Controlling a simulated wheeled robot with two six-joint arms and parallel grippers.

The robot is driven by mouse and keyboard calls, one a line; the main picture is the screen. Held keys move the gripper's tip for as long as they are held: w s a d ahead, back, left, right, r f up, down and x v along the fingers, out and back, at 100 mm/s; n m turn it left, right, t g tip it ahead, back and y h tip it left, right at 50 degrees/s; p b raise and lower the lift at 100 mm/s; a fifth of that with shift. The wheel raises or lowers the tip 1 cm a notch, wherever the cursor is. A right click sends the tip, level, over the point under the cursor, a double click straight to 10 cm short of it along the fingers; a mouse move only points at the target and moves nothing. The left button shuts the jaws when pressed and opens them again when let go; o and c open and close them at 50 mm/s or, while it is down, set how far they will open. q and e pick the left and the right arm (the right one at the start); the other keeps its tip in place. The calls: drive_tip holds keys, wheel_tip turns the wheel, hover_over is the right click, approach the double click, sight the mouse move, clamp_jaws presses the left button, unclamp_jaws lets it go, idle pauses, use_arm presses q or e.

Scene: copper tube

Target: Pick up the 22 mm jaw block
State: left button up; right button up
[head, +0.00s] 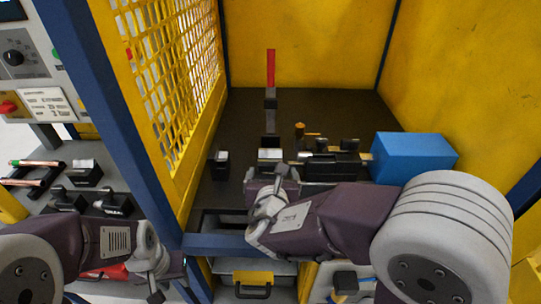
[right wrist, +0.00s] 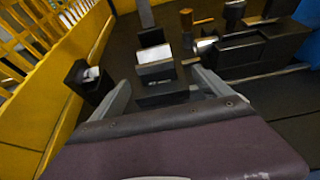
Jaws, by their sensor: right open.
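No size marking for 22 mm is readable on any block. In the right wrist view, a black block with a bright metal face (right wrist: 157,70) lies between the fingertips of my open right gripper (right wrist: 163,85); contact cannot be told. In the head view this block (head: 270,155) sits on the dark machine bed, just beyond my right gripper (head: 271,182). A second black block with a pale top (head: 220,165) stands to its left, and also shows in the right wrist view (right wrist: 88,80). My left gripper (head: 156,288) is low outside the cage; its jaws are unclear.
A blue box (head: 413,155) and black clamp parts (head: 333,164) stand to the right. A red-topped post (head: 271,70) rises behind. Yellow mesh (head: 175,75) and a blue post (head: 110,110) bound the left. Outside, a side bench holds several black blocks (head: 85,175) and copper tubes (head: 35,162).

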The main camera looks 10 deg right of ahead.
sight(270, 164)
drive_tip(key=shift+b+x, duration=0.35)
drive_tip(key=shift+x, duration=1.2)
drive_tip(key=x, duration=0.5)
drive_tip(key=shift+w+a+f, duration=0.15)
drive_tip(key=shift+w+a, duration=0.15)
drive_tip(key=shift+s, duration=0.1)
drive_tip(key=shift+c, duration=0.3)
drive_tip(key=c, duration=0.5)
clamp_jaws()
drive_tip(key=shift+r, duration=0.3)
